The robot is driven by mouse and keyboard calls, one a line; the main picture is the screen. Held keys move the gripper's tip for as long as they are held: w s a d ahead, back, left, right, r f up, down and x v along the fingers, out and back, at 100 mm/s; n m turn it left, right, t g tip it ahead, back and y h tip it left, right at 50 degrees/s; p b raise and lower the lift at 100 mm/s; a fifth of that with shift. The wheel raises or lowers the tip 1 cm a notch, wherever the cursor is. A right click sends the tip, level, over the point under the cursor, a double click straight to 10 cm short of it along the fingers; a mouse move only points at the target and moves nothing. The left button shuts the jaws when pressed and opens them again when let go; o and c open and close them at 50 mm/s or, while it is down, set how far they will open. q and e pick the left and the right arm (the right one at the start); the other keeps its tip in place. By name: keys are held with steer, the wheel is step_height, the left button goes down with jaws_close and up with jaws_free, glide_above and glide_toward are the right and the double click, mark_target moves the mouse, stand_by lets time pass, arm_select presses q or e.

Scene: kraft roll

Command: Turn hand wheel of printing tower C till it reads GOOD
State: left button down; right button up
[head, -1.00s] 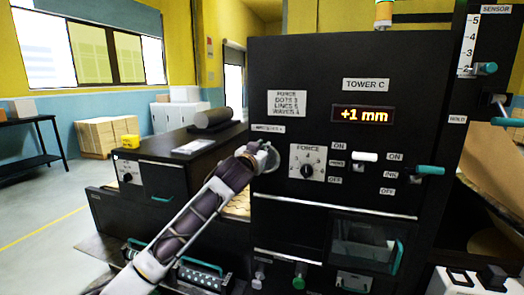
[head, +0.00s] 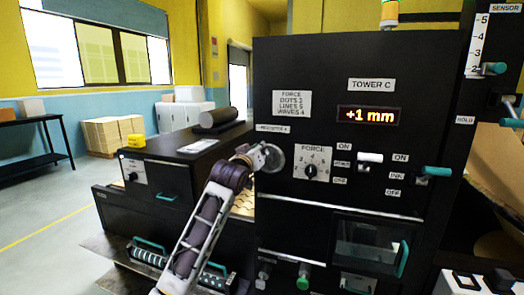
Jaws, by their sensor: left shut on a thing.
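Tower C is a black machine front (head: 330,225) with a "TOWER C" label (head: 371,85). Its display (head: 368,115) reads "+1 mm" in orange, not GOOD. The hand wheel (head: 275,158) is a small grey disc at the tower's left edge, under a small "REGISTER" label. My left gripper (head: 262,157) is at the wheel and shut on it; the fingers partly cover the wheel and are small in the view. My right gripper is not in view.
A FORCE knob (head: 311,172) and a white lever (head: 370,158) sit right of the wheel. Teal handles (head: 437,171) stick out further right. A lower black unit (head: 165,180) with a dark roll (head: 219,117) stands left. Open floor lies at far left.

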arm_select(q)
steer(key=shift+a+n, duration=0.2)
steer(key=shift+n, duration=0.4)
steer(key=c, duration=1.4)
jaws_free()
steer(key=shift+a, duration=0.1)
steer(key=shift+s+f, duration=0.1)
steer(key=shift+s, duration=0.05)
steer(key=shift+s+a, duration=0.1)
steer(key=shift+s, duration=0.35)
steer(key=shift+v, duration=5.3)
